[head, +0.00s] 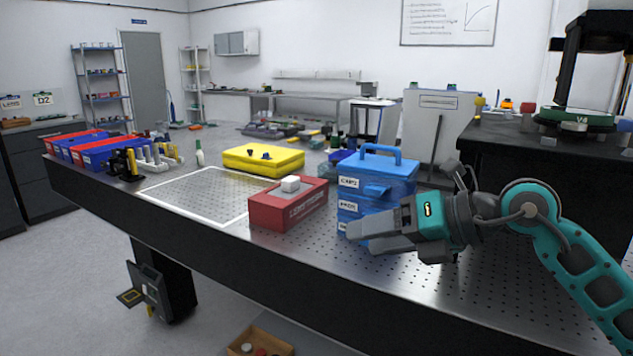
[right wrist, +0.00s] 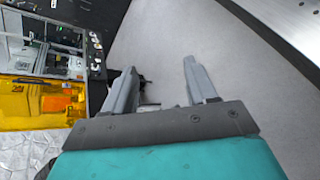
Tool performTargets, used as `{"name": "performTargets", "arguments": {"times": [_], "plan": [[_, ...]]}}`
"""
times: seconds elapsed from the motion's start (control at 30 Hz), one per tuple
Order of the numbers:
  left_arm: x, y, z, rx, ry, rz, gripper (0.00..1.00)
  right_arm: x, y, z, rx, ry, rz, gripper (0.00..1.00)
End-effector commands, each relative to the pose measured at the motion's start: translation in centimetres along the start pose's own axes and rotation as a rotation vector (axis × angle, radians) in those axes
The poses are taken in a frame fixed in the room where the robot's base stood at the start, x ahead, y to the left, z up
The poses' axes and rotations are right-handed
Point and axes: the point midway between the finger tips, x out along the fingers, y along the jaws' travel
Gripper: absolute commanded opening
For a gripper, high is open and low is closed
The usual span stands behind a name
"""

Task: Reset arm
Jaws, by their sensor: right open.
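My right arm (head: 565,235) is teal and comes in from the right in the head view. My right gripper (head: 352,230) is over the front part of the perforated table, in front of the blue case and to the right of the red box. In the right wrist view the two grey fingers (right wrist: 160,66) stand apart with nothing between them, so the gripper is open and empty. Grey floor shows beyond the fingertips there. My left gripper is not in view.
The metal table (head: 480,285) holds a red box (head: 285,212) with a white block on top, a labelled blue case (head: 375,172) and a yellow case (head: 262,159). A white outlined area (head: 200,195) is bare. A black bench (head: 540,150) stands at right. A wooden tray (head: 280,345) is below.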

Motion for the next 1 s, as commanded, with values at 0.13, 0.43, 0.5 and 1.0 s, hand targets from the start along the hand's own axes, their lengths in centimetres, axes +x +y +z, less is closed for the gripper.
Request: {"name": "performTargets", "arguments": {"times": [0.13,0.43,0.5,1.0], "plan": [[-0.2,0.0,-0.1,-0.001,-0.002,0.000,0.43,2.4,2.6,-3.9,0.258,-0.021,0.356,0.57],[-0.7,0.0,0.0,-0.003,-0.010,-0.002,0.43,1.8,-0.5,-6.4,0.978,-0.323,0.784,0.57],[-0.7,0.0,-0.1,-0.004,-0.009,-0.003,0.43,1.6,-3.3,-7.6,1.175,-0.425,0.813,0.57],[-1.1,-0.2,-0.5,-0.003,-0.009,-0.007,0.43,0.8,-20.6,-32.6,2.431,-1.011,0.355,0.57]]}}
